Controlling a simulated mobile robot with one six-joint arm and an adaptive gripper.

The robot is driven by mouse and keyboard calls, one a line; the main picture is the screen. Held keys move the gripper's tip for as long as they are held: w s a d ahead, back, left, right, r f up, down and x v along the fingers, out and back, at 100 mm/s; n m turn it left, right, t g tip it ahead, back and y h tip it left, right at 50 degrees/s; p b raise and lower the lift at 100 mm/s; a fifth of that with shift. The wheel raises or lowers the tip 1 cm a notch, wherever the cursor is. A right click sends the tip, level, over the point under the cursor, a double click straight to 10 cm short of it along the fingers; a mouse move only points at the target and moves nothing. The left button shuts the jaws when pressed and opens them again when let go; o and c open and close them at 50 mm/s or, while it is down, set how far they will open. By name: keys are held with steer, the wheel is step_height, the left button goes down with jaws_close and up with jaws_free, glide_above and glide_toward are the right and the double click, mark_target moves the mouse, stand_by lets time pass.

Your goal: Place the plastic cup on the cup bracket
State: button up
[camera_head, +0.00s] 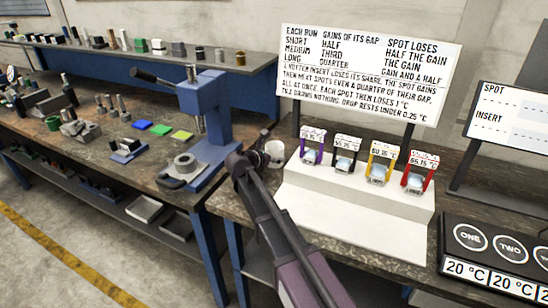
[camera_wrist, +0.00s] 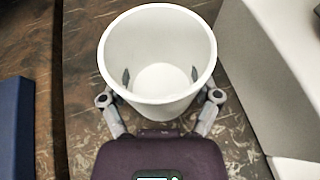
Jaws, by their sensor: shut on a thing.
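The plastic cup (camera_wrist: 158,55) is white, round and open at the top. In the wrist view I look down into it and it appears empty. My gripper (camera_wrist: 160,92) is shut on the cup, with one finger on each side of its wall. In the head view the cup (camera_head: 274,150) is at the end of my arm, just left of the white stepped stand. My gripper (camera_head: 256,160) partly hides it there. The cup looks upright, close over the bench top; I cannot tell whether it touches. I cannot clearly identify a cup bracket in either view.
The white stepped stand (camera_head: 350,218) carries purple, black, yellow and red holders with temperature labels. A lettered board (camera_head: 368,72) stands behind it. A blue press (camera_head: 205,110) stands on the left bench. A dark panel (camera_head: 495,245) with round pads is at the right.

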steer(key=o, duration=1)
steer(key=shift+f, duration=0.1)
steer(key=shift+c, duration=0.2)
steer(key=shift+r, duration=0.25)
steer(key=p+v, duration=0.5)
steer(key=v, duration=0.7)
steer(key=shift+f, duration=0.15)
